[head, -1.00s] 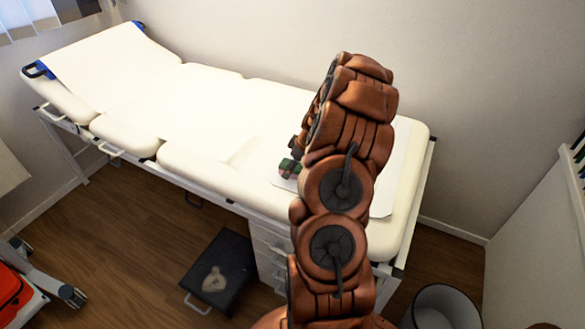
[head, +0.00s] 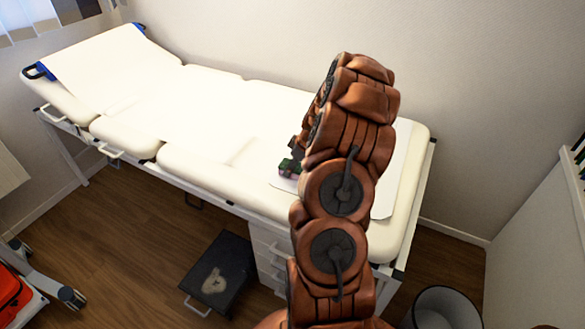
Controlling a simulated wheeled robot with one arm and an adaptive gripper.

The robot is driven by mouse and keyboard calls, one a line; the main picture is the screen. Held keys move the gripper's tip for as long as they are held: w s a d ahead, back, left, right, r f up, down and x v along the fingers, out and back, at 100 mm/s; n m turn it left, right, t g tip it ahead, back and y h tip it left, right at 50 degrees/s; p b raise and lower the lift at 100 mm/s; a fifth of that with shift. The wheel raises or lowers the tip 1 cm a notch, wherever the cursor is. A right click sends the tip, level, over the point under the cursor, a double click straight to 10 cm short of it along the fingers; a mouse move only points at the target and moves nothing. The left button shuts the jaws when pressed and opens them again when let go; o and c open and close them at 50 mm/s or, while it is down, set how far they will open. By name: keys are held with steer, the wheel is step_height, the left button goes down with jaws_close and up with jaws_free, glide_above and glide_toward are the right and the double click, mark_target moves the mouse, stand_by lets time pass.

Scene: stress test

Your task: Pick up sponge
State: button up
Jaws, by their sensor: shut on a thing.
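A small green and pink block, which looks like the sponge (head: 288,168), is on the white sheet near the right end of the examination couch. My gripper (head: 298,153) shows only as a dark part at the left edge of my brown arm, right at the sponge. It is shut on the sponge. My arm hides most of the gripper and the sponge's right side. I cannot tell whether the sponge is clear of the sheet.
The cream couch (head: 215,99) runs along the wall, its surface clear to the left. A dark step stool (head: 222,265) stands on the floor below its front. A bin (head: 443,307) stands at the lower right. A red item (head: 10,290) is at the lower left.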

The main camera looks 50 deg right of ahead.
step_height(320, 180, up, 3)
steer(key=shift+d+f+b, duration=0.1)
steer(key=shift+f+b, duration=0.1)
steer(key=shift+b, duration=0.15)
steer(key=shift+s+r, duration=0.15)
steer(key=shift+r, duration=0.05)
steer(key=s+a+b, duration=0.1)
steer(key=s+a, duration=0.1)
steer(key=s, duration=0.2)
steer(key=s+a+r+b, duration=0.1)
steer(key=s+a, duration=0.2)
steer(key=s, duration=0.2)
steer(key=s+a+b, duration=0.1)
steer(key=s+a, duration=0.2)
steer(key=s, duration=0.1)
steer(key=shift+s+r, duration=0.2)
steer(key=shift+s, duration=0.1)
